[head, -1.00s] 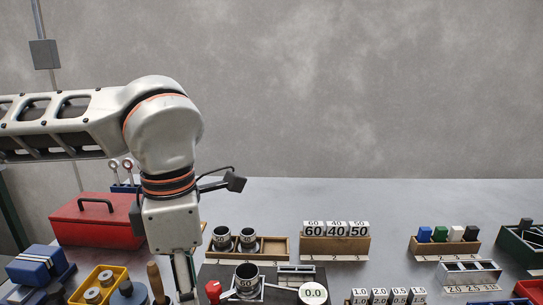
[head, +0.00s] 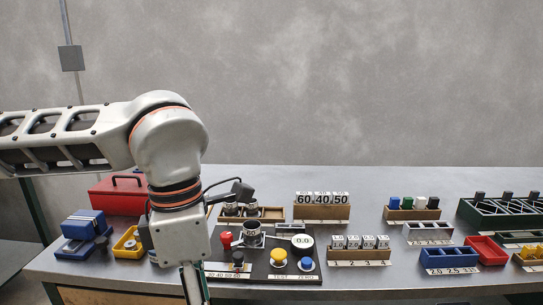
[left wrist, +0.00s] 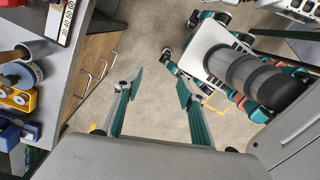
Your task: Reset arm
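My left arm comes in from the left in the head view and hangs its gripper (head: 194,284) down at the table's front edge, with the fingertips cut off by the picture's bottom. In the left wrist view the left gripper (left wrist: 160,84) is open, with its two green-lined fingers apart and nothing between them. Bare floor (left wrist: 145,50) lies below it, and the table edge is to the left. My right gripper is in neither view.
The grey table (head: 365,290) carries a red toolbox (head: 117,197), a dark test panel (head: 270,272) with buttons, a 60/40/50 block rack (head: 321,212), a blue tray (head: 449,263) and a red tray (head: 486,250). Drawer fronts with handles (left wrist: 84,82) face the floor.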

